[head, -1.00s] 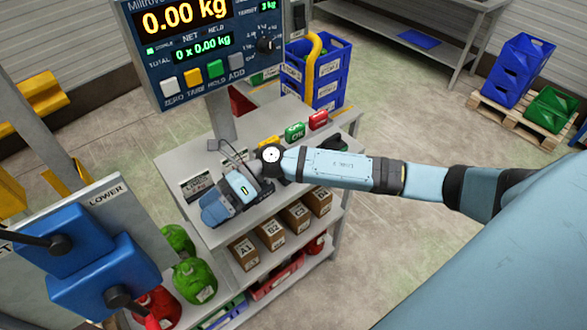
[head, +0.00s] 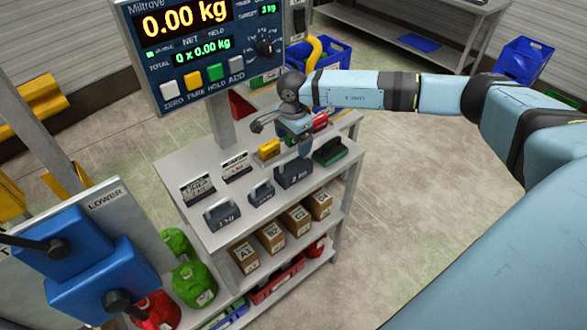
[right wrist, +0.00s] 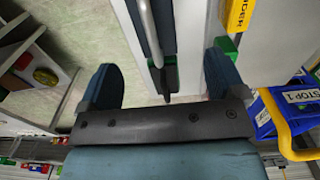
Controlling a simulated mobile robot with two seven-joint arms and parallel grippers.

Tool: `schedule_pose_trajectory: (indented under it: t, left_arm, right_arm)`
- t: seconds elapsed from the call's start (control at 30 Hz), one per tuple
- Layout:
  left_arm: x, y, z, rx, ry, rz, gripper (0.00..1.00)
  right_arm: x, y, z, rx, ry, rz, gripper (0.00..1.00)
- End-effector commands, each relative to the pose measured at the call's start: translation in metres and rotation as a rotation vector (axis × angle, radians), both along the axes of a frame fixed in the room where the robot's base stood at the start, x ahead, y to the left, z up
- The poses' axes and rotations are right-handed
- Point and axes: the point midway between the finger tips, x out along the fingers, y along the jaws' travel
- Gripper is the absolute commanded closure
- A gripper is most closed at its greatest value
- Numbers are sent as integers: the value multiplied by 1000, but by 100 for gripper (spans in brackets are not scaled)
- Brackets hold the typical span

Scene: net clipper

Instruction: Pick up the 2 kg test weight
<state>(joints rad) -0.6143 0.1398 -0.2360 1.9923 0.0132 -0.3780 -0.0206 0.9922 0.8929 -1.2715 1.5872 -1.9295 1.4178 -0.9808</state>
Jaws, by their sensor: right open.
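Three dark grey test weights with handles stand in a row on the bench top: a front one (head: 222,214), a smaller middle one (head: 261,193) and a larger back one (head: 292,177). Their white labels are too small for me to read surely, so I cannot tell which is 2 kg. My right gripper (head: 294,138) is just above the back weight and hides part of it. In the right wrist view my right gripper (right wrist: 163,85) has its fingers wide apart, with a dark blue shape and a pale bar between them. My left gripper is not in view.
A scale display (head: 205,50) rises behind the bench (head: 185,160). Yellow (head: 268,150), red and green (head: 331,150) items lie near the back weight. Small boxes (head: 270,236) fill the shelf below. A blue panel unit (head: 110,280) stands at left. Floor is clear at right.

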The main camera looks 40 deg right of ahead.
Motion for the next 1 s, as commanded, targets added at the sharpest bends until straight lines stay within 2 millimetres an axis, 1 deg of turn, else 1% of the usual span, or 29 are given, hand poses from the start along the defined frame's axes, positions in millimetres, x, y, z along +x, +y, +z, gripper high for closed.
schedule_pose_trajectory:
  t: [0.03,0.1,0.27,0.37,0.5,0.6,0.7,0.9,0.93,0.97,1.0]
  left_arm:
    - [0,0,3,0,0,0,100]
    - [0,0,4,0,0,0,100]
    - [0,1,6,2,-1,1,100]
    - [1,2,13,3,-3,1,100]
    - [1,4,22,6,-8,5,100]
    - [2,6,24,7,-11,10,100]
    - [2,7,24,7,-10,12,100]
    - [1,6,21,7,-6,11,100]
    - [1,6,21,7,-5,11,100]
    - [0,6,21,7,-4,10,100]
    - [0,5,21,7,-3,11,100]
  right_arm:
    - [0,0,-8,1,2,-1,11]
    - [0,0,-16,0,1,-1,11]
    - [-1,1,-26,1,0,-1,11]
    - [-4,3,-35,2,2,-1,11]
    - [-9,5,-57,1,2,-1,11]
    - [-8,5,-70,3,1,-2,11]
    - [-8,5,-76,3,0,-2,11]
    - [-8,4,-77,2,-1,-2,11]
    - [-8,4,-77,2,-1,-2,15]
    - [-8,4,-77,2,-1,-2,22]
    - [-8,4,-77,2,-1,-2,31]
